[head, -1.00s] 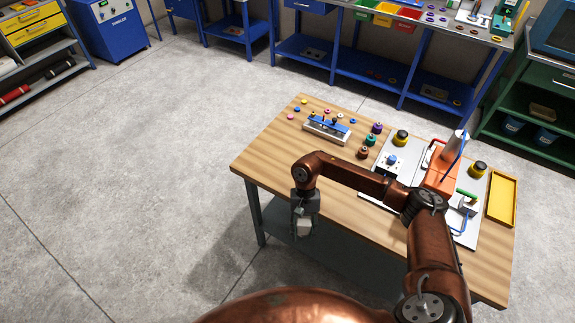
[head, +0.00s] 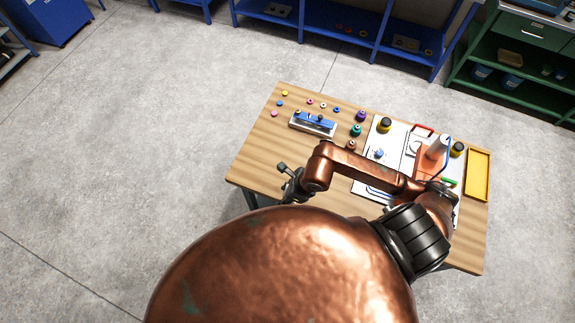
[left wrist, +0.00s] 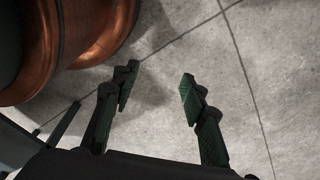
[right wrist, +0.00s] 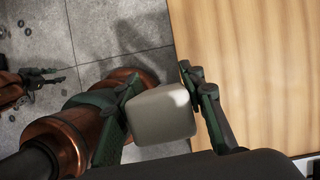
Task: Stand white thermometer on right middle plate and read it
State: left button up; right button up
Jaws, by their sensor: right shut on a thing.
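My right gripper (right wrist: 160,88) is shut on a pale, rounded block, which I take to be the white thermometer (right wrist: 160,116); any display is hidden. In the head view my right gripper (head: 289,182) is at the table's left front edge, and the thermometer cannot be made out there. My left gripper (left wrist: 156,88) is open and empty above the bare floor; the head view does not show it. An orange press (head: 428,163) stands on a white board (head: 394,138) at the table's right. I cannot tell which part is the right middle plate.
The wooden table (head: 262,150) also bears a blue-topped fixture (head: 313,124), several small coloured pieces, black-and-yellow round items (head: 384,125) and a yellow tray (head: 478,176). My copper body hides the table's near edge. Blue shelving (head: 330,35) and a green cabinet (head: 510,70) stand behind.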

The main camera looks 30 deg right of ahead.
jog(key=w, duration=0.1)
jog(key=b, duration=0.7)
send_over(285, 176)
jog(key=s, duration=0.2)
jog(key=shift+m, duration=0.4)
notch_tip(285, 176, down, 8)
jog(key=shift+d, duration=0.1)
jog(key=shift+w+d+f, duration=0.2)
jog(key=shift+w+f, duration=0.05)
jog(key=shift+w+d+f+b, duration=0.15)
jog(key=shift+f+b, duration=0.1)
jog(key=shift+b, duration=0.25)
notch_tip(285, 176, down, 3)
jog(key=shift+r+b, duration=0.1)
jog(key=shift+b, duration=0.75)
jog(key=shift+w+f, duration=0.1)
jog(key=shift+f, duration=0.2)
pick_arm(q)
notch_tip(285, 176, down, 9)
jog(key=shift+w+f, duration=0.15)
jog(key=shift+f, duration=0.05)
pick_arm(e)
jog(key=shift+r, duration=0.15)
